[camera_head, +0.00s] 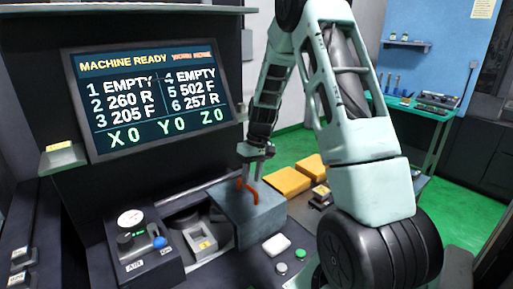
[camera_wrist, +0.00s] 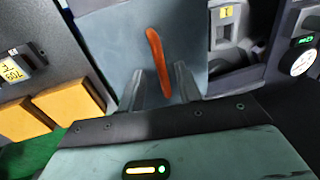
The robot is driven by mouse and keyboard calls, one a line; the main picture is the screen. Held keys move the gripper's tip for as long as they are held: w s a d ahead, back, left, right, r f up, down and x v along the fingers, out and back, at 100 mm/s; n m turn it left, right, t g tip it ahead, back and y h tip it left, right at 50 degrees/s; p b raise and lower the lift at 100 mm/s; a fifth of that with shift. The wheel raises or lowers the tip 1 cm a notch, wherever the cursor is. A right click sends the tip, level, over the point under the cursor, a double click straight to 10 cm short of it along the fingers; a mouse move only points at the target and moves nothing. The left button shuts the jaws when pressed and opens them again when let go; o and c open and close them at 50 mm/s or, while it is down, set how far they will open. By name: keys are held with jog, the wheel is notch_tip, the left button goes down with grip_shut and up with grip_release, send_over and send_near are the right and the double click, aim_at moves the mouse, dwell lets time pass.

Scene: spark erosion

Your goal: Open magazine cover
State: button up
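The magazine cover (camera_head: 262,217) is a blue-grey box-like lid with an orange handle (camera_head: 241,190), and it sits closed on the machine bench. The cover fills the upper middle of the wrist view (camera_wrist: 112,45), with the orange handle (camera_wrist: 155,45) running down its face. My gripper (camera_head: 254,178) is at the handle, above the cover's top. In the wrist view my gripper (camera_wrist: 160,78) has its two fingers apart, one on each side of the handle's lower part, with gaps visible. Whether a finger touches the handle cannot be told. The inside of the magazine is hidden.
Yellow blocks (camera_head: 288,181) lie right of the cover. A dial gauge unit (camera_head: 146,243) and a grey holder marked 1 (camera_head: 203,243) stand left. Buttons (camera_head: 281,267) sit in front. The machine screen (camera_head: 152,98) rises behind. A green table (camera_head: 418,108) stands farther back.

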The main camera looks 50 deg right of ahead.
notch_tip(320, 180, up, 15)
jog(key=d+b, duration=0.2)
jog(key=d, duration=0.1)
jog(key=shift+s, duration=0.3)
jog(key=shift+f, duration=0.15)
jog(key=s+a+f+n, duration=0.2)
jog(key=a, duration=1.2)
jog(key=s+a+f+n, duration=0.1)
jog(key=s+a+n, duration=0.15)
jog(key=a, duration=1.15)
jog(key=s+a+f+n, duration=0.2)
jog(key=s+a, duration=0.4)
jog(key=s, duration=0.3)
jog(key=s+a+f+n+h, duration=0.1)
jog(key=s+a+f+n, duration=0.2)
jog(key=s+a, duration=0.4)
jog(key=shift+s+a+h+b, duration=0.3)
jog(key=shift+s+b, duration=0.15)
jog(key=shift+s, duration=0.65)
jog(key=shift+n, duration=0.25)
